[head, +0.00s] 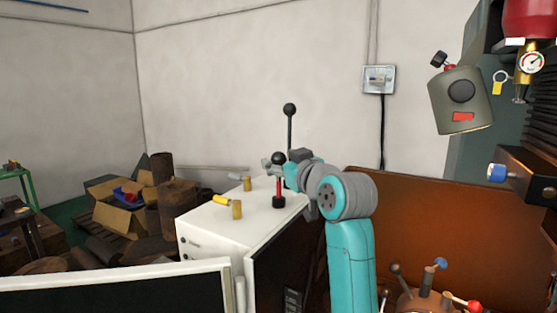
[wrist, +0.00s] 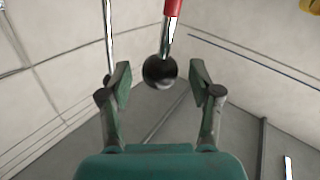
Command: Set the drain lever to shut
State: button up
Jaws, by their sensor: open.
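A short lever with a red sleeve (head: 279,186) stands upright on the white cabinet in the head view, topped by a black ball knob (head: 279,158). In the wrist view the same knob (wrist: 160,71) sits between the fingertips, with its red sleeve (wrist: 173,8) above. My gripper (wrist: 160,84) is open, with a gap on each side of the knob. In the head view my gripper (head: 270,164) is small and partly hidden around the knob. No label shows which lever is the drain lever.
A taller lever (head: 289,128) with a black knob stands close behind. Its rod appears to show left in the wrist view (wrist: 108,35). Two small brass valves, one yellow-handled (head: 228,204), stand on the white cabinet (head: 207,241). A machine head (head: 461,98) hangs at right.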

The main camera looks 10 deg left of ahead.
aim_at(280, 182)
jog(key=shift+x, duration=0.8)
grip_shut()
jog(key=shift+f, duration=2.9)
grip_release()
jog(key=shift+r, duration=0.1)
